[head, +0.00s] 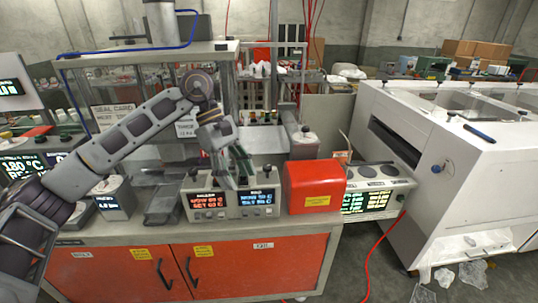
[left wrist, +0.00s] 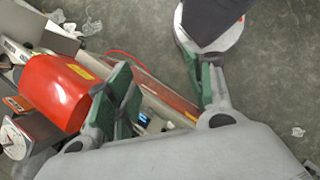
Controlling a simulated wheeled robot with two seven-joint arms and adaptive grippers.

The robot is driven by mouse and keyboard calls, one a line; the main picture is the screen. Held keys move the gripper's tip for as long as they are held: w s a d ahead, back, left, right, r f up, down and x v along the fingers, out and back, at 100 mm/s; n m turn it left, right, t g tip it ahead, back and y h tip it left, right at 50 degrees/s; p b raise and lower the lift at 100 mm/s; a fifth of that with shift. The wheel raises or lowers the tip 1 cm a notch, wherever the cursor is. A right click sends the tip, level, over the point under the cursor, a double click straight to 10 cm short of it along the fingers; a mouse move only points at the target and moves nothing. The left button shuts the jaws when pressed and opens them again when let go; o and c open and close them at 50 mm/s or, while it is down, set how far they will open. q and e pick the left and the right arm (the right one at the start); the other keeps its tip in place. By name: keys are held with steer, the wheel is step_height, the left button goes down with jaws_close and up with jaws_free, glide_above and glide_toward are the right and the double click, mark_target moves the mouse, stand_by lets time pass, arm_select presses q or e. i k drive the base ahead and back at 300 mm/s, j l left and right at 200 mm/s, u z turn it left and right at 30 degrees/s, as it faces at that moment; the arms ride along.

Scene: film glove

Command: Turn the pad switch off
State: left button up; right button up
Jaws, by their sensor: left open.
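A grey control box (head: 232,213) stands on the bench with two lit displays, one red on the left and one blue on the right. Small labels sit above the displays; I cannot read them surely, and I cannot make out the pad switch or its position. My left gripper (head: 234,175) is open and empty, pointing down over the top of this box and hiding part of it. In the left wrist view my left gripper (left wrist: 160,65) has its green-padded fingers apart, with a small part of the box's display (left wrist: 144,117) behind them. My right gripper is out of view.
A red box (head: 313,188) stands close on the right of the control box. A unit with round plates (head: 378,186) is farther right, beside a large white machine (head: 470,165). Orange cabinet doors (head: 225,268) are below.

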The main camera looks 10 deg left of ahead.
mark_target(267, 168)
steer(key=i, duration=0.85)
